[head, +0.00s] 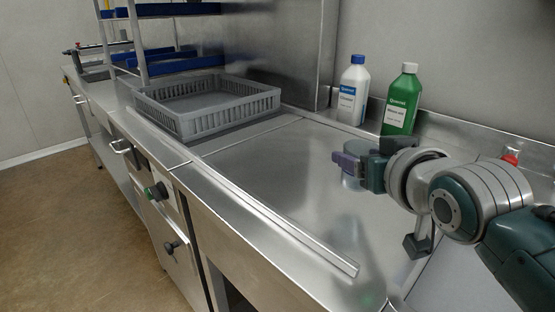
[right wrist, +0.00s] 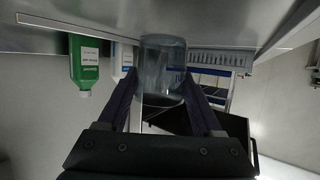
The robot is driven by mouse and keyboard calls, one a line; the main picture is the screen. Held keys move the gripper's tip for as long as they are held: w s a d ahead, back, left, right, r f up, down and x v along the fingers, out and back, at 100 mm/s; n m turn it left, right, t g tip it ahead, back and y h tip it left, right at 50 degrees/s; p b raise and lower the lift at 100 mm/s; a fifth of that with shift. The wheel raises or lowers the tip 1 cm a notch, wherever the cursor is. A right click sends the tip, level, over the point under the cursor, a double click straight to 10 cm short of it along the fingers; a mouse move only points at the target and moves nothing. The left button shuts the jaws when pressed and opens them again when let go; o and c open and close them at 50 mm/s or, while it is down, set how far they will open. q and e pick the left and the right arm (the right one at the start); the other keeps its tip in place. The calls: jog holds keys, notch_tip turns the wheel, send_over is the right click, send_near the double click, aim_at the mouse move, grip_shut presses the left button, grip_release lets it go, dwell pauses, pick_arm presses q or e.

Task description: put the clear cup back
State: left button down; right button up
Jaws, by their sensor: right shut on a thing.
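The clear cup (head: 353,178) is a see-through, slightly bluish cylinder above or on the steel counter (head: 270,165). My right gripper (head: 350,164) is shut on it, with its purple fingers on either side. In the right wrist view the cup (right wrist: 163,72) sits between the two fingers (right wrist: 160,92); the picture there is upside down. Part of the cup is hidden by the gripper in the head view. I cannot tell whether its base touches the counter. My left gripper is not in view.
A grey slatted dish rack (head: 205,119) stands on the counter at the left. A white bottle (head: 352,92) and a green bottle (head: 400,102) stand at the back wall. A shelf with blue trays (head: 180,64) is behind the rack. The counter middle is clear.

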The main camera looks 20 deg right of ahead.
jog(key=shift+f+b, duration=0.6)
jog(key=shift+f, duration=1.35)
